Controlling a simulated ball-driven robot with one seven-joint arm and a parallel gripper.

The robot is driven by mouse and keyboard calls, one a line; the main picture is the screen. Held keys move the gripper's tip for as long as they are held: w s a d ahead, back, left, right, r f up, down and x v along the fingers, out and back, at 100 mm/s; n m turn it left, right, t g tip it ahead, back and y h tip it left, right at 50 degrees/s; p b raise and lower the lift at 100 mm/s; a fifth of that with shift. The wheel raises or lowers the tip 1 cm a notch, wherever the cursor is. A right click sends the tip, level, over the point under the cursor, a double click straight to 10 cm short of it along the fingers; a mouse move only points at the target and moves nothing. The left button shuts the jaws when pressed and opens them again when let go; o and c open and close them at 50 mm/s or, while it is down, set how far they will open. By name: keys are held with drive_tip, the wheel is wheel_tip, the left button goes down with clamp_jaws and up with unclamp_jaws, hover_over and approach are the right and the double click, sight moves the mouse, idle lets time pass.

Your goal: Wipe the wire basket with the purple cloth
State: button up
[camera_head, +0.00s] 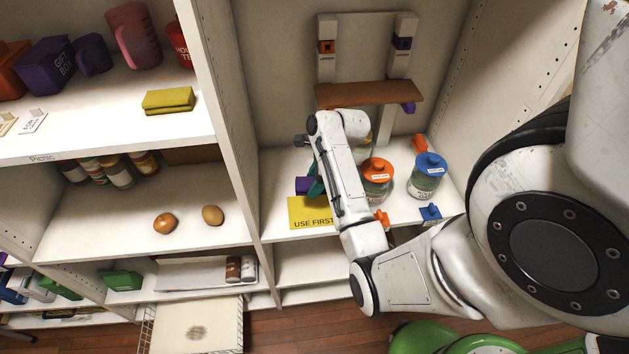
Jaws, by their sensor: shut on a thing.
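The wire basket (237,337) is pulled out low at the bottom left, with thin wire sides. Its pale flat inside carries a dark grey smudge near the middle; the front is cut off by the picture's edge. A purple piece (303,185), apparently the purple cloth, shows left of my forearm, above the yellow mat on the middle shelf. My gripper (315,186) is mostly hidden behind my forearm; a teal part shows beside the purple piece. It appears shut on the cloth, well above and right of the basket.
Orange-lidded (376,171) and blue-lidded (430,174) jars stand right of my forearm. A yellow "USE FIRST" mat (308,212) lies at the shelf's front. A white upright panel (228,130) divides this bay from the left shelves.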

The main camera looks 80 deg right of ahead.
drive_tip(key=shift+f+b, duration=1.95)
drive_tip(key=shift+f, duration=3.15)
drive_tip(key=o, duration=1)
drive_tip(key=shift+r, duration=0.1)
drive_tip(key=shift+r+p, duration=0.1)
drive_tip(key=shift+p, duration=0.5)
drive_tip(key=c, duration=1.3)
